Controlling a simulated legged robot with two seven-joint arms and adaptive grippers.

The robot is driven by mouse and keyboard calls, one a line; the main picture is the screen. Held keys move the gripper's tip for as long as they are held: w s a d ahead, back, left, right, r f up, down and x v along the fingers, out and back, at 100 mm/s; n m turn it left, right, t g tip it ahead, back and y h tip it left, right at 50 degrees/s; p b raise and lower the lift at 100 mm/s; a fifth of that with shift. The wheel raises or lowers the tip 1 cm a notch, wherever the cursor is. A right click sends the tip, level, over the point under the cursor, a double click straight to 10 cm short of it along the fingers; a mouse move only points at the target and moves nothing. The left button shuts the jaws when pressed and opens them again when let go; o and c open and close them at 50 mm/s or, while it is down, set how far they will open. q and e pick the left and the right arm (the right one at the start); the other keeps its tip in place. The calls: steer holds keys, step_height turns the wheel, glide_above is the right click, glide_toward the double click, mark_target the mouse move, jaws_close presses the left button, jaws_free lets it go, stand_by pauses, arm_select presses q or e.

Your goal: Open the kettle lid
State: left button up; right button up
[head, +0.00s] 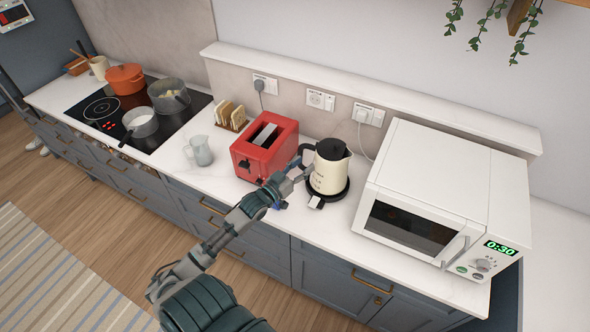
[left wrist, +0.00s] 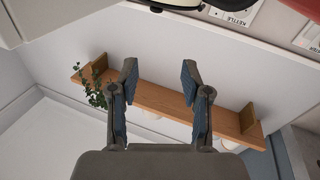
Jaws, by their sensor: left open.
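The cream kettle (head: 328,177) with a black lid (head: 331,149) stands upright on its black base on the counter, between the toaster and the microwave. Its lid looks shut. Its black handle (head: 304,153) points left. My left gripper (head: 302,170) is open and empty at the kettle's left side, by the handle; whether it touches cannot be told. In the left wrist view its two fingers (left wrist: 159,82) stand apart with nothing between them, and only a dark and cream edge of the kettle (left wrist: 188,4) shows at the top. My right gripper is out of sight.
A red toaster (head: 262,150) stands close left of the kettle, and a white microwave (head: 430,195) reading 0:30 close right. A glass jug (head: 199,151), toast rack (head: 231,115) and hob with pots (head: 125,79) lie further left. A wall shelf (left wrist: 160,103) shows in the left wrist view.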

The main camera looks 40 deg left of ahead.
arm_select(q)
steer(key=shift+s+a+p, duration=0.1)
steer(key=shift+s+p, duration=0.45)
steer(key=shift+s, duration=1.05)
steer(key=shift+p, duration=0.3)
steer(key=s, duration=1.2)
steer(key=shift+a+f, duration=0.45)
steer(key=shift+f, duration=0.1)
